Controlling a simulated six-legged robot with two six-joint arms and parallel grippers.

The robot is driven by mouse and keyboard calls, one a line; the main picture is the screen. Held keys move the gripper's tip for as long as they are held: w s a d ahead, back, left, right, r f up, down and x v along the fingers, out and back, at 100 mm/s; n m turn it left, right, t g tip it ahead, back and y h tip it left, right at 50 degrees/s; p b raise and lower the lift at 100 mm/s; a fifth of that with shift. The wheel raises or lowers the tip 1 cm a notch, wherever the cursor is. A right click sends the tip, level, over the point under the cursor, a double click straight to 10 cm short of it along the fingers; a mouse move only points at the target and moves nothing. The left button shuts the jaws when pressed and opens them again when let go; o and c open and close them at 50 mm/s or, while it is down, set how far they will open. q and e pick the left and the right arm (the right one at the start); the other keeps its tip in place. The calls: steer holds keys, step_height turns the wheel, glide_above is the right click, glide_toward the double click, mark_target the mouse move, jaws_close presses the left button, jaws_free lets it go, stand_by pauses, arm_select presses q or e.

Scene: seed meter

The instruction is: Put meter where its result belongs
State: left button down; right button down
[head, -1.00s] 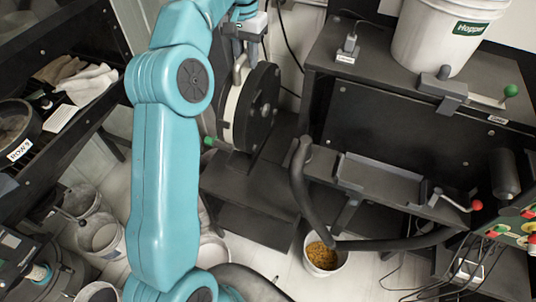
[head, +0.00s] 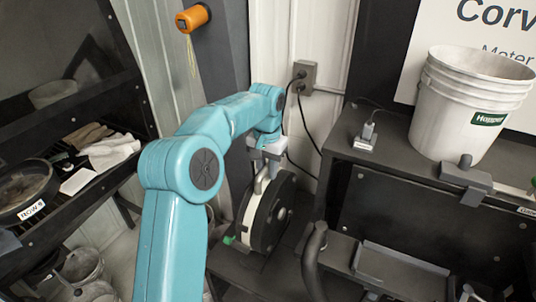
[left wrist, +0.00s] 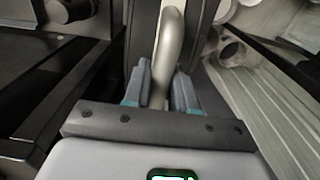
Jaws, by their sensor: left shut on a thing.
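The meter (head: 267,213) is a thick upright disc, black with a white band, with a green knob (head: 228,240) low on its left. It stands at a black ledge in the middle of the head view; I cannot tell whether its bottom touches the ledge. A grey loop handle (head: 261,184) rises from its top. My left gripper (head: 265,166) is shut on this handle from above. In the left wrist view, the handle (left wrist: 168,52) runs between the fingers of the left gripper (left wrist: 160,88). My right gripper is not in view.
A black bench at right carries a white hopper bucket (head: 455,125) and a small plug box (head: 366,138). A dark curved hose (head: 315,255) is close right of the meter. At left is a shelf with cloths (head: 110,150) and a labelled round pan (head: 25,195).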

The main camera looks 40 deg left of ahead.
mark_target(268, 177)
arm_select(q)
steer(key=f, duration=0.4)
steer(key=shift+w+a+f, duration=0.1)
steer(key=shift+w+f, duration=0.2)
steer(key=shift+f, duration=0.1)
steer(key=shift+s+f, duration=0.15)
steer(key=shift+f, duration=0.15)
step_height(268, 177, down, 4)
steer(key=shift+f+p, duration=0.1)
steer(key=shift+p, duration=0.35)
steer(key=shift+s+r, duration=0.1)
steer(key=shift+r, duration=0.1)
steer(key=c, duration=1.1)
jaws_free()
steer(key=shift+f, duration=0.35)
steer(key=shift+c, duration=0.2)
steer(key=shift+o, duration=1.1)
steer(key=shift+s+d+r, duration=0.1)
steer(key=shift+d+r, duration=0.1)
